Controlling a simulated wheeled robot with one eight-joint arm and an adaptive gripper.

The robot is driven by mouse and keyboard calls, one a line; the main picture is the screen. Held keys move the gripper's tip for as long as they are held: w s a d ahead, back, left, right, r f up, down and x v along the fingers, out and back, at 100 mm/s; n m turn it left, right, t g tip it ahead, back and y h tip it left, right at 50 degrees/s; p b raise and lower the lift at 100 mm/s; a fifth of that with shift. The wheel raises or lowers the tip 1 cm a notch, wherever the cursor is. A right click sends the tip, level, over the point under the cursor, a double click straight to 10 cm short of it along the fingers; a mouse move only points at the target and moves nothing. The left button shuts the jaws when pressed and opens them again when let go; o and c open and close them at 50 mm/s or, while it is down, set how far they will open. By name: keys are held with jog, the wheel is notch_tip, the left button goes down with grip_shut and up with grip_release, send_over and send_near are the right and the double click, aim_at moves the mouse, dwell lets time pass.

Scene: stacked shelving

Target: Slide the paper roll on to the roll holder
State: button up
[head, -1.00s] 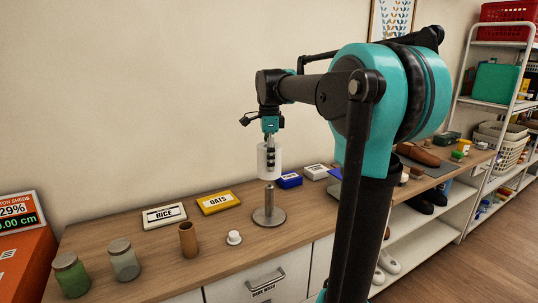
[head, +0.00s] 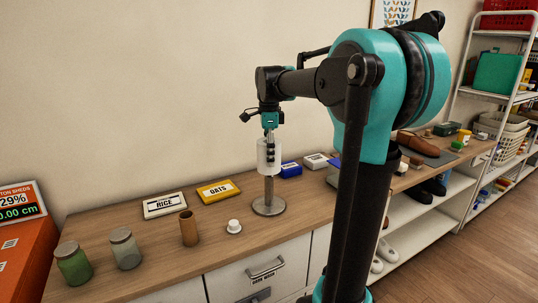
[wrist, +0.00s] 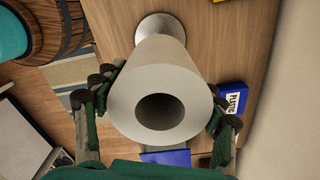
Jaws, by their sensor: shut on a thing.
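The white paper roll (head: 264,157) hangs upright in my gripper (head: 270,146), whose fingers are shut on it. The roll holder (head: 269,207) is a grey metal post on a round base, standing on the wooden counter directly below the roll. In the head view the post meets the roll's lower edge; I cannot tell whether its tip is inside the core. In the wrist view the roll (wrist: 184,62) lies between my gripper's fingers (wrist: 163,95), its open core facing the camera. The core is dark and shows no post. The holder's base (wrist: 160,22) shows beyond the roll.
A blue box (head: 291,169) is close behind right.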

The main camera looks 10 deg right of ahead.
aim_at(269, 177)
jog(key=shift+f, duration=4.5)
dwell(3.5)
